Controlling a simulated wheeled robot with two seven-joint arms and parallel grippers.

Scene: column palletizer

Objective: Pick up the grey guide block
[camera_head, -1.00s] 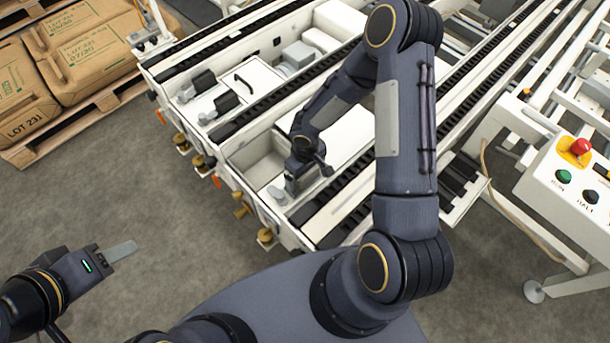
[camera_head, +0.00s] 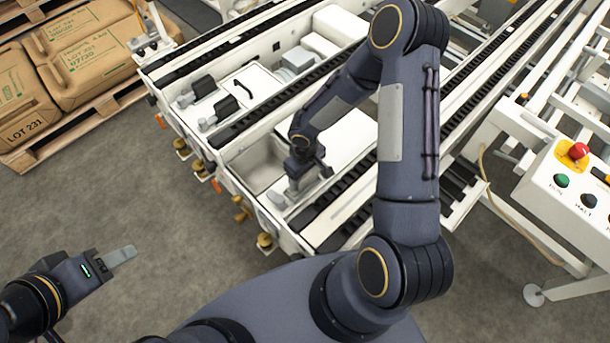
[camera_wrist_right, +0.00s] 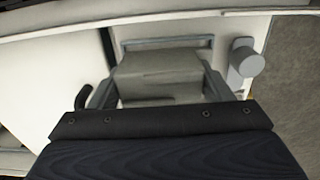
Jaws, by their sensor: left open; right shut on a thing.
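The grey guide block (camera_wrist_right: 160,78) shows in the right wrist view as a pale grey block between the two fingers. Its lower part is hidden by the gripper body. My right gripper (camera_head: 296,186) is shut on it, down at the open bay on the near side of the white conveyor. In the head view the wrist and fingers mostly hide the block, and I cannot tell whether it touches the surface below. My left gripper (camera_head: 122,255) is open and empty over the floor at the lower left, far from the block.
A grey round knob (camera_wrist_right: 246,62) stands close to the right finger. The white conveyor frame (camera_head: 290,238) has brass-coloured knobs along its near edge. A control box (camera_head: 575,190) with buttons is at the right. Floor at left is clear.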

